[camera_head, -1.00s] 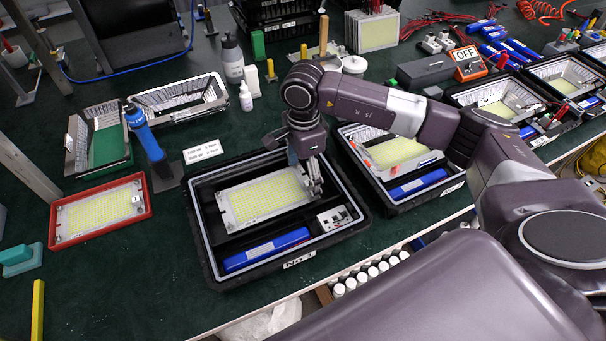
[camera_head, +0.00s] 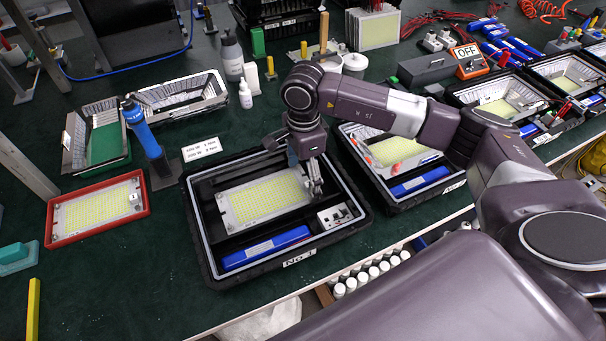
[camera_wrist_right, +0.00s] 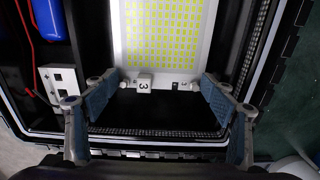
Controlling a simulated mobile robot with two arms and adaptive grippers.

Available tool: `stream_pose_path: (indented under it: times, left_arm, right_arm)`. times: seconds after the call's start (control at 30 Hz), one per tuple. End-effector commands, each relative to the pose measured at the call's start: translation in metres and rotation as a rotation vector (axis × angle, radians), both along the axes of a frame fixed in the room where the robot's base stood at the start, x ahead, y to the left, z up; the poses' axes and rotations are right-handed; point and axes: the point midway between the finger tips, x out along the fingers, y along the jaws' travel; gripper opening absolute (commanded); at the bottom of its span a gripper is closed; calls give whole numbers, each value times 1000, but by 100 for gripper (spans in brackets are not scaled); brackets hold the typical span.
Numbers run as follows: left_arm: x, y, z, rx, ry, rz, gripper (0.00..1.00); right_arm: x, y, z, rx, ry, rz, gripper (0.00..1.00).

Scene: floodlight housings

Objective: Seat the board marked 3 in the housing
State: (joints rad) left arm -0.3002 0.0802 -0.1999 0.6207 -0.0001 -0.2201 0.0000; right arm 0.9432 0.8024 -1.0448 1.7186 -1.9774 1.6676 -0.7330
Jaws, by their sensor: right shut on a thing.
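The board marked 3 (camera_head: 262,200) is a pale plate with a yellow-green LED grid, inside the black housing labelled No 1 (camera_head: 197,232). In the right wrist view the board (camera_wrist_right: 165,40) carries a small white tag with a 3 at its near end. My right gripper (camera_head: 315,188) reaches down into the housing at the board's right end. In the wrist view its blue-padded fingers (camera_wrist_right: 160,97) stand on either side of the board's near end, shut on it. I cannot tell whether the board touches the housing floor. My left gripper is not in view.
A blue battery-like block (camera_head: 265,247) and a white terminal block (camera_head: 334,215) lie in the same housing. A second housing (camera_head: 398,200) stands close on the right. A red tray (camera_head: 147,207) with another LED board lies left. A blue-handled tool (camera_head: 140,128) stands upright nearby.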

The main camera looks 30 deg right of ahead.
Motion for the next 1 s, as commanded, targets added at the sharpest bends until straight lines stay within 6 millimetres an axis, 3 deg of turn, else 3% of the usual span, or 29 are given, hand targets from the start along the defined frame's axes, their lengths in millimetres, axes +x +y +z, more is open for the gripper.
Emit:
stream_pose_path:
  times: [0.4,0.43,0.6,1.0]
  left_arm:
    - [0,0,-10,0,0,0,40]
    - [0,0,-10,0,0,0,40]
    - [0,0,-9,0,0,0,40]
    - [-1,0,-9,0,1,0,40]
  right_arm:
    - [0,0,-11,0,-1,0,49]
    - [0,0,-11,0,-1,0,78]
    - [1,0,-10,0,-2,-1,97]
    - [0,0,-10,0,-1,-1,98]
